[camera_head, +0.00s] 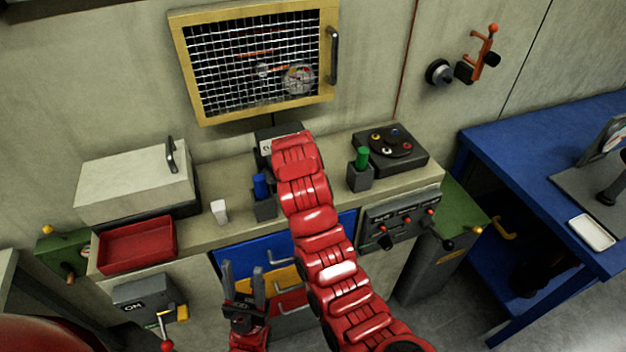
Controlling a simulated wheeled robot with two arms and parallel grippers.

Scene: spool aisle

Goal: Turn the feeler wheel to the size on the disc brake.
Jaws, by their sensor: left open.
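A black box with a round dark dial and coloured knobs (391,147), perhaps the feeler wheel, sits on the counter's right part. A dark disc with an orange lever beside it (440,72), perhaps the disc brake, is on the wall at upper right. No size can be read on either. My left gripper (243,283) points up in front of the drawers, its two grey fingers apart and nothing between them. It is well left of and below the black box. My red right arm reaches up over the counter; its gripper does not show.
A dark box with a pale face (266,143) is partly hidden behind my right arm. Blue (261,187) and green (362,157) handles stand in grey holders. A red tray (137,245) is at left, a blue bench (540,130) at right. A wire-mesh cabinet (182,60) hangs above.

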